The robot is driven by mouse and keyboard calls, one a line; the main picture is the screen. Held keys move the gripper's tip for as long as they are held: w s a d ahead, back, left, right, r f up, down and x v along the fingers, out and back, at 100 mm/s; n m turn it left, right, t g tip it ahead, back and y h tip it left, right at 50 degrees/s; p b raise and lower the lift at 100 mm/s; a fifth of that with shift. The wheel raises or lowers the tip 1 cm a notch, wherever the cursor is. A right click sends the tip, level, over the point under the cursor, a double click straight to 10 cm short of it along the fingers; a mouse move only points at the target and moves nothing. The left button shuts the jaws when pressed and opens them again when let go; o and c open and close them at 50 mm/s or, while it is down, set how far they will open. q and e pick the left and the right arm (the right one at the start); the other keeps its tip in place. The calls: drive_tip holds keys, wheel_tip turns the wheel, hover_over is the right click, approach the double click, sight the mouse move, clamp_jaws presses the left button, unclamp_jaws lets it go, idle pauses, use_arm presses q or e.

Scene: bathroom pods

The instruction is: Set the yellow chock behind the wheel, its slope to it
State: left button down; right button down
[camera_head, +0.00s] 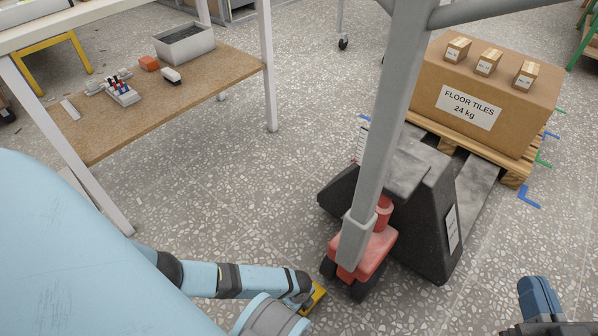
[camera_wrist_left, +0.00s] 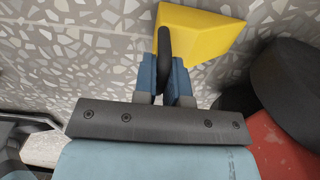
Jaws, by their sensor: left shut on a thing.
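The yellow chock (camera_head: 315,298) shows at the bottom centre of the head view, partly behind my left arm. In the left wrist view the chock (camera_wrist_left: 205,32) is at the top, with a dark loop handle. My left gripper (camera_wrist_left: 168,72) is shut on that handle; its blue fingers sit either side of it. A black wheel (camera_head: 371,284) of the pallet truck is just right of the chock in the head view. The wheel (camera_wrist_left: 290,85) also shows at the right in the left wrist view, apart from the chock. My right gripper (camera_head: 540,297) is at the bottom right, its opening unclear.
The pallet truck's red steering unit (camera_head: 365,258) and grey handle (camera_head: 375,130) rise above the wheel. A floor-tiles box (camera_head: 485,95) stands on a wooden pallet (camera_head: 517,173). A workbench (camera_head: 200,100) is at upper left. The speckled floor between bench and truck is clear.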

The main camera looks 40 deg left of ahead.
use_arm(q)
drive_tip(key=c, duration=1.6)
unclamp_jaws()
drive_tip(key=shift+f, duration=0.15)
drive_tip(key=o, duration=0.4)
